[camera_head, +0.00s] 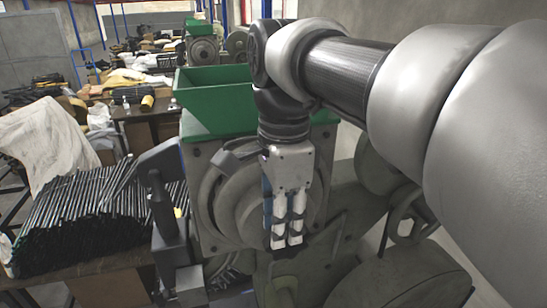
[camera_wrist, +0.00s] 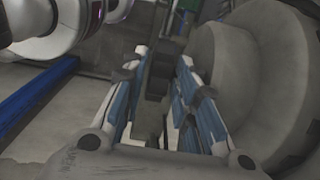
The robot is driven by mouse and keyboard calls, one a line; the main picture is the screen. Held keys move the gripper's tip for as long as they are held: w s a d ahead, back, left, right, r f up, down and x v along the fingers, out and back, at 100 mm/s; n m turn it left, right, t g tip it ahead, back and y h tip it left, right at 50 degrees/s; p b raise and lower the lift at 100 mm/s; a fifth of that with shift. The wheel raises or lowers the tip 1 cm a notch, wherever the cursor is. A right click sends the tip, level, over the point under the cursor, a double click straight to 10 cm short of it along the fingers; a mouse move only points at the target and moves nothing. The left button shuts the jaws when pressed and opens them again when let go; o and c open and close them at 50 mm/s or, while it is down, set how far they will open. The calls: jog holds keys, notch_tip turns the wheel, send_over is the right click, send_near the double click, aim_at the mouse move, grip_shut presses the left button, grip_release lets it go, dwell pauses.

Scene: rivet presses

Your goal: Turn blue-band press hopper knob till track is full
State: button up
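A press (camera_head: 205,215) stands in the middle of the head view, with a green hopper (camera_head: 212,92) on top and a large round grey face on its front. My gripper (camera_head: 287,243) points down in front of that face and hides part of it. In the wrist view my gripper (camera_wrist: 163,60) has its blue-padded fingers apart, with nothing seen held between them. A large round grey part (camera_wrist: 255,75) is close beside the right finger. I cannot make out a knob, a blue band on this press, or how full the track is.
Many dark rods (camera_head: 90,215) lie on a table to the left, near a white cloth (camera_head: 45,145). Another press with a green hopper (camera_head: 203,50) stands farther back. A blue bar (camera_wrist: 38,98) runs along the left of the wrist view.

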jog(key=shift+f, duration=1.05)
jog(key=shift+c, duration=0.6)
grip_shut()
